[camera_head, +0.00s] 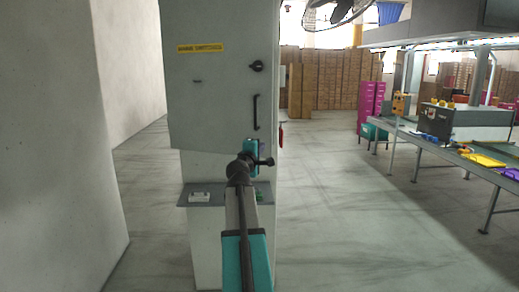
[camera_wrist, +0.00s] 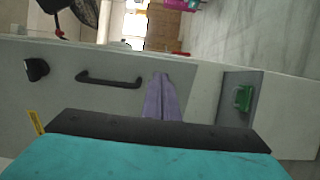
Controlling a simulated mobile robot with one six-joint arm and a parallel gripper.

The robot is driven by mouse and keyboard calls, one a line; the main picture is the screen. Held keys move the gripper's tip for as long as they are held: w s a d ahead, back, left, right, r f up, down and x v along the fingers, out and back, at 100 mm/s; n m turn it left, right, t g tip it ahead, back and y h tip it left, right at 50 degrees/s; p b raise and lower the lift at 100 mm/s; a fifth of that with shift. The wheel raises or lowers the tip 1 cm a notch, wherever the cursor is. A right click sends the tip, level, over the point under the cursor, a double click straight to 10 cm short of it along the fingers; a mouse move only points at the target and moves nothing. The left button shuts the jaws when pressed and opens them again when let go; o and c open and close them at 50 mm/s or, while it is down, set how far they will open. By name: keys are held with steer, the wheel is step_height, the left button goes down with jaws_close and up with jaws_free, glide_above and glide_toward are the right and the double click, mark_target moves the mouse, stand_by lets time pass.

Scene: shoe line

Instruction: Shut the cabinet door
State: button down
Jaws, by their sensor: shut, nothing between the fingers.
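The grey cabinet door (camera_head: 215,100) is in the middle of the head view, with a yellow label, a black knob (camera_head: 257,66) and a black vertical handle (camera_head: 256,112). Its left edge juts past the cabinet body (camera_head: 207,245); I cannot tell exactly how far it stands open. In the wrist view the door (camera_wrist: 120,65) lies sideways, with the handle (camera_wrist: 108,79) and knob (camera_wrist: 36,69). My gripper (camera_wrist: 162,75) is shut and empty, its purple fingers over the door face beside the handle's end. I cannot tell whether they touch it. In the head view my wrist hides the fingers.
A narrow shelf (camera_head: 228,188) juts from the cabinet below the door, with a white device (camera_head: 200,197) and a green part (camera_wrist: 243,98). A pale wall (camera_head: 50,150) stands close on the left. The floor (camera_head: 330,230) to the right is clear up to a workbench (camera_head: 450,155).

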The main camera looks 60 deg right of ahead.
mark_target(270, 138)
steer(key=shift+p+x, duration=1.75)
steer(key=shift+x, duration=3.3)
